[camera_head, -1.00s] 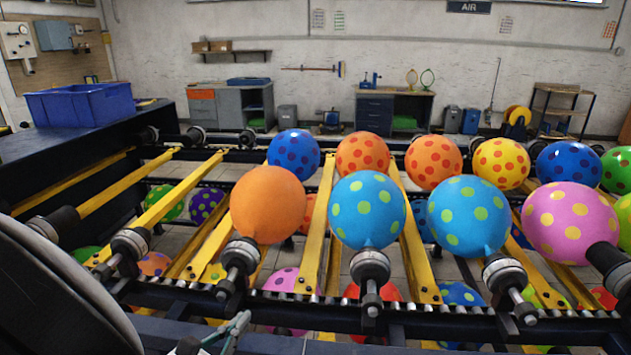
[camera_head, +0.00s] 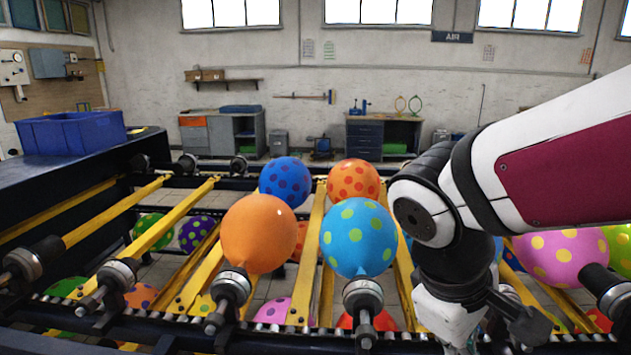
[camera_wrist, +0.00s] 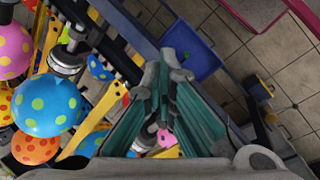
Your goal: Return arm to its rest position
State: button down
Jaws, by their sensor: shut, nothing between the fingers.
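My arm crosses the right side of the head view, its white and maroon link coming in from the right and bending down in front of the balloon rack. My gripper's fingertips (camera_wrist: 167,66) show in the wrist view, closed together with nothing between them. The gripper's end is not clear in the head view, where the wrist runs down to the bottom edge. The plain orange balloon (camera_head: 258,235) and the blue balloon with green dots (camera_head: 358,238) sit on the rack left of my arm. My arm hides part of the rack and some balloons.
The rack's yellow rails (camera_head: 312,250) and black nozzle holders (camera_head: 229,294) lie close to my arm. A blue bin (camera_head: 70,135) stands at the left. A blue tray (camera_wrist: 195,52) lies beyond the fingertips in the wrist view. Cabinets (camera_head: 381,135) stand along the far wall.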

jog(key=s+d+r+m+t+y, duration=0.1)
jog(key=s+r+m+t+y, duration=0.2)
jog(key=s+m, duration=0.3)
jog(key=shift+s+r+m+y, duration=0.25)
jog(key=shift+s+m+y, duration=0.15)
jog(key=shift+m+y, duration=0.15)
dwell(0.5)
